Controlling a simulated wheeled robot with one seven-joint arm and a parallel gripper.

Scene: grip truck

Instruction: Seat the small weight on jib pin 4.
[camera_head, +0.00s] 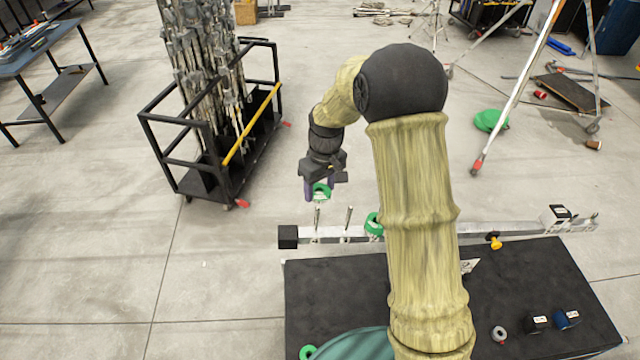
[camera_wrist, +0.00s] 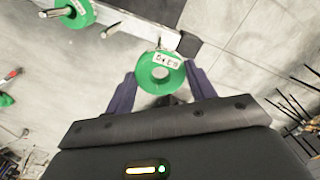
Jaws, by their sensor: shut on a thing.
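My gripper (camera_head: 321,188) is shut on a green ring-shaped weight (camera_wrist: 161,72) with a white label; the weight also shows in the head view (camera_head: 322,191). The jib (camera_head: 330,234) is a pale beam with upright pins and a black end block (camera_head: 288,237). The held weight appears just above the top of the endmost pin (camera_head: 317,217); I cannot tell whether they touch. The pin beside it (camera_head: 347,221) is bare. Another green weight (camera_head: 372,223) sits on the pin after that, partly hidden by my arm. No pin numbers are readable.
A black-topped table (camera_head: 330,290) lies below the jib, with a grey ring (camera_head: 498,334), a black block (camera_head: 536,322), a blue block (camera_head: 567,318) and a green ring (camera_head: 308,352). A black cart (camera_head: 190,180) with stands is to the left. Open floor lies between cart and jib.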

